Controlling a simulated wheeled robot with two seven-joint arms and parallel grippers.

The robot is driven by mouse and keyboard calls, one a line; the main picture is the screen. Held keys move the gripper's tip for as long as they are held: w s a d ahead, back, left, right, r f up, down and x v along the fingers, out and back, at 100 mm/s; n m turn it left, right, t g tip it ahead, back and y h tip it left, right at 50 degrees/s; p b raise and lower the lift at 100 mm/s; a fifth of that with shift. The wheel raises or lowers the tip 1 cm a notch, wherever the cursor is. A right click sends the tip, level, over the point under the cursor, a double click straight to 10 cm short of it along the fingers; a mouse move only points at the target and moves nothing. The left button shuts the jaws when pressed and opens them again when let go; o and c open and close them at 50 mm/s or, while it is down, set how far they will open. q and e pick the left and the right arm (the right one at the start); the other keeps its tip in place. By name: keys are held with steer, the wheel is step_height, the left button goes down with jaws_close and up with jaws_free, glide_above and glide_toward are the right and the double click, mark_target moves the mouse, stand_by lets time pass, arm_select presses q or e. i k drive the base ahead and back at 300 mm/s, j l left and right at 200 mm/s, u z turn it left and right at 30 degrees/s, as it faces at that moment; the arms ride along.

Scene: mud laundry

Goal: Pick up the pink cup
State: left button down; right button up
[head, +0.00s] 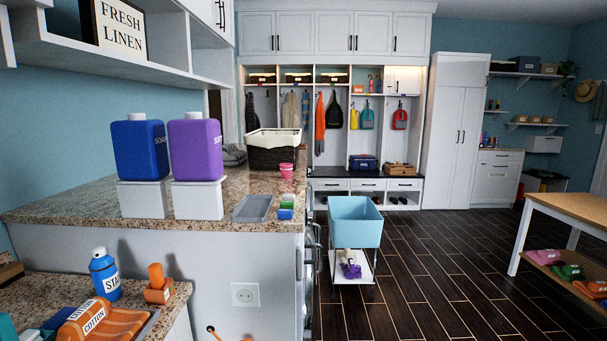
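A small pink cup (286,171) stands upright on the speckled granite counter (222,218), near its right edge. It is just in front of a dark wicker basket with a white liner (274,150). Neither of my grippers shows in the head view, so their state cannot be seen.
Blue and purple detergent jugs (140,149) (196,148) stand on white blocks on the counter. A grey tray (253,208) and small coloured boxes (286,206) lie in front of the cup. A blue cart (354,222) stands right of the counter. Dark floor (440,270) is open further right.

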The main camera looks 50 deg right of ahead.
mark_target(286, 169)
steer(key=z, duration=1.4)
